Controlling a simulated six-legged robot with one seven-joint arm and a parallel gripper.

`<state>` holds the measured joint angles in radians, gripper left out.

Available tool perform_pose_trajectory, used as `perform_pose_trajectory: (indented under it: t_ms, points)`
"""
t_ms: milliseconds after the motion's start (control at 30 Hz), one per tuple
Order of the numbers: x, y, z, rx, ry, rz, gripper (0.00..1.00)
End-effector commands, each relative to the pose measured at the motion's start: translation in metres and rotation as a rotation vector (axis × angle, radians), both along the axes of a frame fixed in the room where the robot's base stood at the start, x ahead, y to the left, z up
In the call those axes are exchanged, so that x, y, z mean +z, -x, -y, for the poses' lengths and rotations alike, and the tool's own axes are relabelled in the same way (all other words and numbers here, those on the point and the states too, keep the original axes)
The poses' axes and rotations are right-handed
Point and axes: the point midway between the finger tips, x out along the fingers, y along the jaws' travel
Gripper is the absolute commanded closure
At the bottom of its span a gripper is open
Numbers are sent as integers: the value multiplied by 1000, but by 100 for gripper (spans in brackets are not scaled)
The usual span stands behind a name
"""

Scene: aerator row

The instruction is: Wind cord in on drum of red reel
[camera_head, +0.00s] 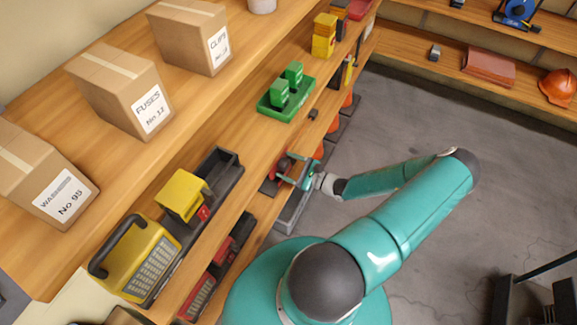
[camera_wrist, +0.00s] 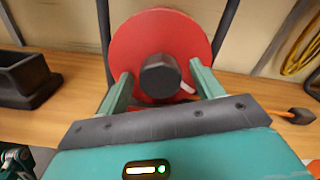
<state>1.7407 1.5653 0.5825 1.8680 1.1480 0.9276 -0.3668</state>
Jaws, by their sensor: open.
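The red reel (camera_wrist: 145,40) fills the upper middle of the wrist view, its round face toward me. A dark round knob or hub (camera_wrist: 160,76) stands out from the face, with a small pale piece (camera_wrist: 187,88) at its lower right. My gripper (camera_wrist: 165,80) is open, one teal finger on each side of the dark knob, with gaps visible. In the head view my gripper (camera_head: 297,172) is at the lower shelf, and the red reel (camera_head: 283,164) shows only partly behind it. I cannot make out any cord on the drum.
A black bin (camera_wrist: 27,80) stands left of the reel on the wooden shelf. A dark-headed tool (camera_wrist: 298,116) and a yellow coil (camera_wrist: 303,45) are at the right. In the head view a green tray (camera_head: 270,112) sits on the shelf above; the grey floor (camera_head: 400,110) is open.

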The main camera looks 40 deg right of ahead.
Motion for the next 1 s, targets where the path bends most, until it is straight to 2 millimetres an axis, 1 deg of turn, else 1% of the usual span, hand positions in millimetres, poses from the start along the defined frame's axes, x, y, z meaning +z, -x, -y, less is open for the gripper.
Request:
perform_pose_trajectory:
  t_ms: [67, 100, 267, 300, 333, 667, 867, 1000]
  points:
    - [0, 0, 0, 0, 0, 0, 34]
    - [0, 0, 0, 0, 0, 0, 38]
    - [0, 0, 0, 0, 0, 0, 69]
    - [0, 0, 0, 0, 0, 0, 77]
    - [0, 0, 0, 0, 0, 0, 79]
    - [0, 1, 0, 2, -33, -14, 78]
    - [0, 0, 0, 2, -123, -45, 78]
    - [0, 0, 0, 3, -222, -80, 78]
